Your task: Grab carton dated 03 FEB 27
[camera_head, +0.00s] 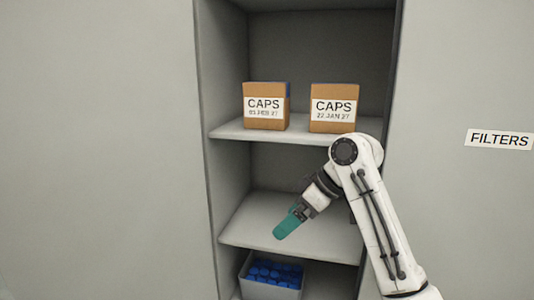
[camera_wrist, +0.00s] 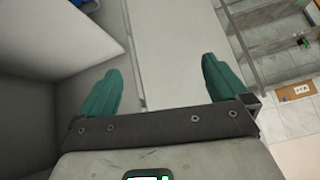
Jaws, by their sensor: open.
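Two brown cartons labelled CAPS stand side by side on the upper shelf in the head view. The left carton (camera_head: 265,105) has a white label that seems to read 03 FEB 27, though its first digits are blurred. The right carton (camera_head: 334,107) reads 22 JAN 27. My gripper (camera_head: 285,226) has teal fingers and hangs below the cartons, in front of the middle shelf. In the wrist view my gripper (camera_wrist: 162,88) is open, with nothing between its fingers. Neither carton shows in the wrist view.
The upper shelf (camera_head: 225,130) has a gap between the cartons. The middle shelf (camera_head: 250,222) looks empty. A light bin (camera_head: 270,291) of blue caps sits below it. Cabinet panels flank the opening, with a FILTERS label (camera_head: 499,139) on the right.

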